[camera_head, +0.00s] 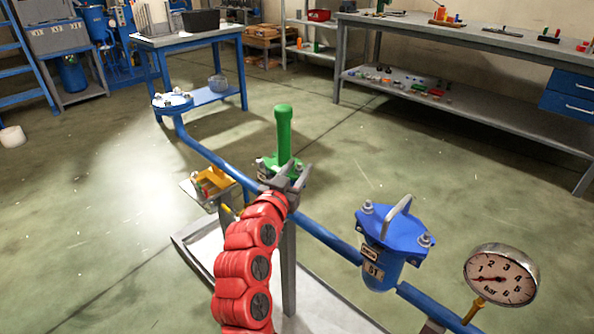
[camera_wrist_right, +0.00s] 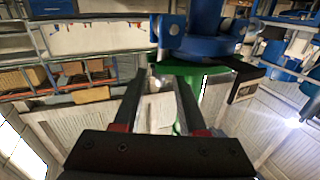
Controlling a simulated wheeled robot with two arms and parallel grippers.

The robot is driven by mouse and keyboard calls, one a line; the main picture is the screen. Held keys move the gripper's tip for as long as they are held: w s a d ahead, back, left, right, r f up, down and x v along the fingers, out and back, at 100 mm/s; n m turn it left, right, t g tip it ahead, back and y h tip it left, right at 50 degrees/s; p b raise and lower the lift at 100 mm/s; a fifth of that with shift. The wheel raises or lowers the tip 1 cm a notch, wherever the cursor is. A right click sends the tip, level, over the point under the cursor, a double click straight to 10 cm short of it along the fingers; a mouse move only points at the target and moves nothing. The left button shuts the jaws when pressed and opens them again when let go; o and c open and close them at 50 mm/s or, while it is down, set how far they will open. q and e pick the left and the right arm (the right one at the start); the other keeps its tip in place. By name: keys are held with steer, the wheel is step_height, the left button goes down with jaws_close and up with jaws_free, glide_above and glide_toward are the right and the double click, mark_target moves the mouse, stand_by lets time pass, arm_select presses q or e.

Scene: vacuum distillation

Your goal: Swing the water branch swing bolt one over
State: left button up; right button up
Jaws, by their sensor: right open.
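In the head view a green branch fitting (camera_head: 283,130) with an upright handle stands on the blue pipe. Small metal bolts show at the edge of its green flange, partly hidden by my gripper. My right gripper (camera_head: 287,180), on the red arm, is at the near side of this flange. In the right wrist view the green flange (camera_wrist_right: 216,78) lies just beyond the fingers, with blue pipework (camera_wrist_right: 195,45) above it. My right gripper (camera_wrist_right: 160,90) is open, with a pale metal piece between its fingers; I cannot tell whether it touches them. My left gripper is out of view.
A blue strainer pot (camera_head: 395,232) with a handled lid and bolts sits right of the gripper, with a pressure gauge (camera_head: 502,276) beyond it. Open floor lies behind.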

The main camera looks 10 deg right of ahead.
steer(key=shift+c, duration=0.2)
jaws_close()
steer(key=shift+a+r+p, duration=0.15)
steer(key=shift+r+p, duration=0.05)
steer(key=shift+p, duration=0.2)
steer(key=shift+w+f+n, duration=0.1)
steer(key=shift+w+n, duration=0.05)
steer(key=shift+n, duration=0.25)
steer(key=shift+o, duration=0.2)
jaws_free()
steer(key=shift+f, duration=0.15)
